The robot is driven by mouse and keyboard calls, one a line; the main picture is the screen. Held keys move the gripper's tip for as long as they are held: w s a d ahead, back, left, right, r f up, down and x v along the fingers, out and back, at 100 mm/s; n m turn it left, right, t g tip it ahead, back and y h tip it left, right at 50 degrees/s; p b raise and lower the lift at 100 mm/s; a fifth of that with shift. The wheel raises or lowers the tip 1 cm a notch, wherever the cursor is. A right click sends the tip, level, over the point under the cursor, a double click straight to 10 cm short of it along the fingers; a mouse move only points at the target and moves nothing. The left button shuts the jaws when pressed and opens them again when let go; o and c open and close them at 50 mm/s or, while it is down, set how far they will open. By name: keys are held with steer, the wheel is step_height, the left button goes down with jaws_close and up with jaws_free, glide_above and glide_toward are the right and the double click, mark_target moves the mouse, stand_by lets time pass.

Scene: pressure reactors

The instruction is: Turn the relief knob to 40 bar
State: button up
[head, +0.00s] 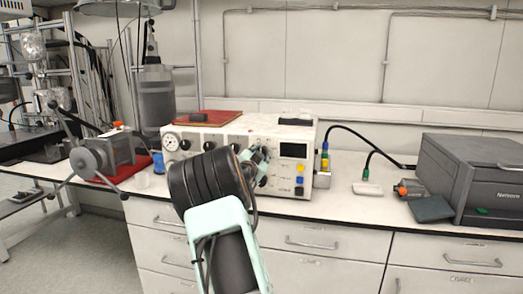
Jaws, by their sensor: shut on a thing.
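A white control unit (282,181) stands on the bench with a round gauge (171,142) at its left end. Black knobs run along its front, one of them at the left (185,144). My gripper (262,168) is at the front panel, left of the dark display (293,150), shut on a knob there. My arm and the gripper cover most of that knob. I cannot read its scale or any label, so its setting and which knob it is do not show clearly.
A dark grey instrument (470,175) stands at the right. A grey device with a spoked handle (92,160) stands at the left beside a blue cup (158,163). Cables run from the unit's right side.

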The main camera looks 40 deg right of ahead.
steer(key=n+p, duration=0.1)
steer(key=n, duration=0.3)
steer(key=shift+n+p, duration=0.3)
steer(key=shift+p, duration=0.05)
stand_by(0.4)
steer(key=o, duration=1.2)
steer(key=shift+c, duration=0.2)
steer(key=shift+a, duration=0.1)
steer(key=v, duration=1.2)
